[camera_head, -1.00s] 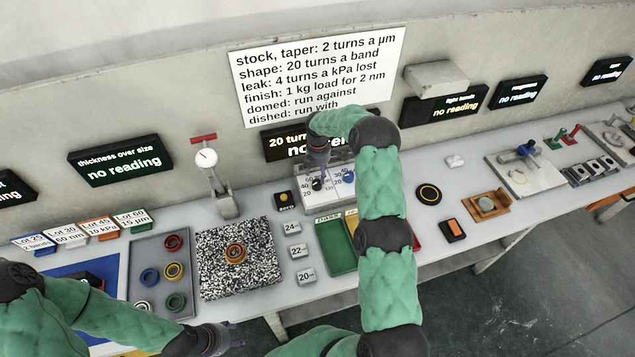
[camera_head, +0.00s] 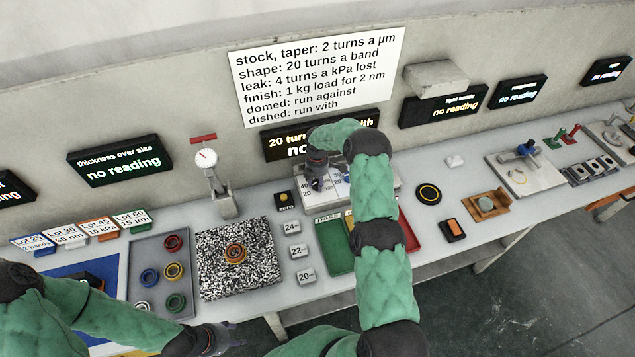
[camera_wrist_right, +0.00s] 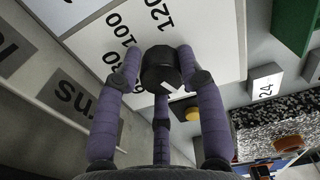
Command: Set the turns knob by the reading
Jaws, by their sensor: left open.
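The turns knob (camera_wrist_right: 160,70) is black with a white pointer mark, on a white dial face printed 80, 100 and 120 nearby. Part of the word "turns" shows on the panel edge in the right wrist view. My right gripper (camera_head: 316,182) is down at the dial panel (camera_head: 385,186) and hides the knob in the head view. Its fingers stand around the knob, very near or touching; I cannot tell which. The display (camera_head: 276,142) behind starts "20 turns" and ends "with", partly covered by my arm. My left gripper (camera_head: 232,340) is open at the bottom, away from the panel.
A rule board (camera_head: 318,75) hangs on the wall. Left of the panel are a yellow zero button (camera_head: 284,197), small weights (camera_head: 299,251), a speckled plate (camera_head: 215,285) with a ring, and a dial gauge (camera_head: 206,158). Coloured trays (camera_head: 334,250) lie in front.

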